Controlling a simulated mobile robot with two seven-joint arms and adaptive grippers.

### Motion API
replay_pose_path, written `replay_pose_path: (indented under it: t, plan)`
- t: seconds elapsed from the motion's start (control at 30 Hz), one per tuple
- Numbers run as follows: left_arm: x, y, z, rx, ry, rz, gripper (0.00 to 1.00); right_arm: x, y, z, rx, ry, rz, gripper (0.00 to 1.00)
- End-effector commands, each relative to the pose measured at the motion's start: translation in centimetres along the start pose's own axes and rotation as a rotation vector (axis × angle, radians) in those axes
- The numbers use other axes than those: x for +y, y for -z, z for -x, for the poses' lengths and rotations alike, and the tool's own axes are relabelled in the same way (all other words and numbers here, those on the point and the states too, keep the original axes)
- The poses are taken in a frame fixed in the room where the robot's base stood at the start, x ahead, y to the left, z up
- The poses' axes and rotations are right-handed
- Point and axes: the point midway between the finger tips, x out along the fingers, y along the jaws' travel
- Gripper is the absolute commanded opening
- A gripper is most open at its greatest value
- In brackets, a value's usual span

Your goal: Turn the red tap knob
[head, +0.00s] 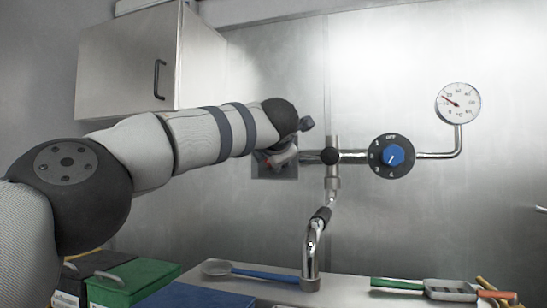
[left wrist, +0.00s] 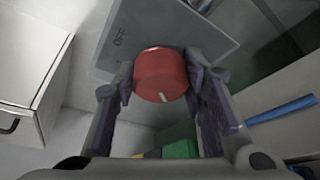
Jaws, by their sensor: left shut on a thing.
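The red tap knob (left wrist: 160,75) is a round red cap with a white mark on its rim, seen in the left wrist view. It sits in front of a grey plate (left wrist: 205,30) with small lettering. My left gripper (left wrist: 159,78) has one finger on each side of the knob and is shut on it. In the head view my left gripper (head: 284,154) is at the wall at the left end of the pipe, and my arm hides most of the knob there. My right gripper is not in view.
A blue dial knob (head: 394,155) and a round gauge (head: 458,102) are on the pipe to the right. The faucet (head: 311,250) hangs below. A wall cabinet (head: 135,62) is at upper left. A green box (head: 130,282) and a blue-handled ladle (head: 262,274) lie below.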

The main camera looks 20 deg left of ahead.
Motion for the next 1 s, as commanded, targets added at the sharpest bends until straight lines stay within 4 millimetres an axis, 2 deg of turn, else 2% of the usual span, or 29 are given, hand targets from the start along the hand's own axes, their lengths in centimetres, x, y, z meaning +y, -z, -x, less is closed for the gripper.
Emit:
replay_pose_path:
  t: [0.03, 0.07, 0.13, 0.17, 0.43, 0.57, 0.67, 0.9, 1.0]
  plan:
    - [0.1, -0.1, 0.0, -0.002, -0.002, 0.0, 0.1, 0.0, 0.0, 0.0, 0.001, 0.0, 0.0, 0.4]
    - [0.1, -0.1, 0.0, -0.002, -0.002, 0.0, 0.4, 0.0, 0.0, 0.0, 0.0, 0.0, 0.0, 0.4]
    - [0.1, 0.0, 0.0, -0.002, -0.002, 0.0, 0.56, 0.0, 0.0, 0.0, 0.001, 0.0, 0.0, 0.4]
    - [0.1, 0.0, 0.0, -0.002, -0.002, 0.0, 0.59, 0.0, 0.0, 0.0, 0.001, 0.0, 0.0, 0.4]
    - [0.1, 0.0, 0.1, -0.001, -0.001, -0.001, 0.59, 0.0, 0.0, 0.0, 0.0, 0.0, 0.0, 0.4]
    - [0.2, -0.1, 1.0, -0.003, -0.002, -0.003, 0.59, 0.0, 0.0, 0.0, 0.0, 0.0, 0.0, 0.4]
    - [0.2, -0.1, 2.8, -0.004, -0.002, -0.003, 0.59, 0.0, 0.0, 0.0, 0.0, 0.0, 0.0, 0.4]
    - [0.2, -0.1, 9.2, -0.004, -0.003, -0.001, 0.59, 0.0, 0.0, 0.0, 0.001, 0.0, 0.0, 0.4]
    - [0.1, -0.1, 10.9, -0.004, -0.003, -0.001, 0.59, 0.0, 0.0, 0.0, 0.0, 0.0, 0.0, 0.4]
